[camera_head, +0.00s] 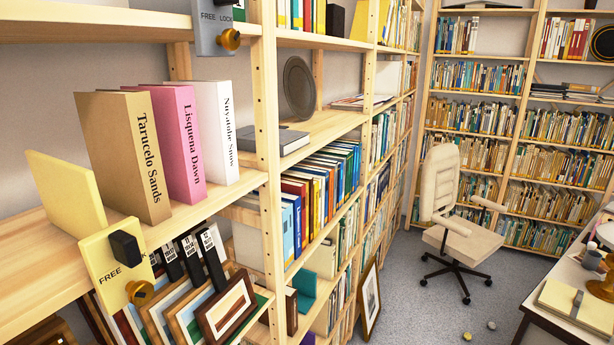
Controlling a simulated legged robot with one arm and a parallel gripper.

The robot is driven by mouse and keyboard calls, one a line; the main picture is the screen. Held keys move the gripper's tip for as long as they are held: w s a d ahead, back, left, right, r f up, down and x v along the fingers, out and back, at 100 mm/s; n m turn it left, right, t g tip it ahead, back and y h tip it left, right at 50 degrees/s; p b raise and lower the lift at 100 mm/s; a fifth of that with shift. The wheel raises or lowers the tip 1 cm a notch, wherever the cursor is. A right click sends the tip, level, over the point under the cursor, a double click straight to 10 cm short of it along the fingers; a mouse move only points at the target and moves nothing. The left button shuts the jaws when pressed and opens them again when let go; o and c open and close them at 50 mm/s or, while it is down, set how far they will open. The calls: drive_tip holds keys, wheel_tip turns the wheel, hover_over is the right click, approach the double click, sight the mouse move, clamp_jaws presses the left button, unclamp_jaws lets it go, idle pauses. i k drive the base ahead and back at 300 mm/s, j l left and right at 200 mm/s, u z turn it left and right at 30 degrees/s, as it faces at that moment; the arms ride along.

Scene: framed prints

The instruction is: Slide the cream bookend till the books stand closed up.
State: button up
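The cream bookend stands on the shelf at the left. Its upright panel (65,190) is left of the books. Its front plate (108,268) hangs over the shelf edge, with a black block (127,247), a brass knob (140,292) and the word FREE; the lettering to the right is partly hidden. Three books stand right of the panel: tan "Tarucelo Sands" (140,165), pink "Lisquena Dawn" (188,140) and white "Nuyatube Snow" (225,130). The panel appears apart from the tan book. I cannot tell whether the books touch. My gripper is not in view.
A grey plate marked FREE LOCK (210,25) with a brass knob hangs from the shelf above. A shelf post (266,130) stands right of the books. Framed prints (226,308) and black binders sit below. A cream chair (455,225) and a desk (565,315) stand right; grey floor lies between.

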sight(115, 256)
drive_tip(key=k+j+u, duration=0.1)
drive_tip(key=u, duration=0.3)
drive_tip(key=j+u, duration=0.25)
drive_tip(key=u, duration=0.2)
drive_tip(key=j+u, duration=0.2)
drive_tip(key=u, duration=0.2)
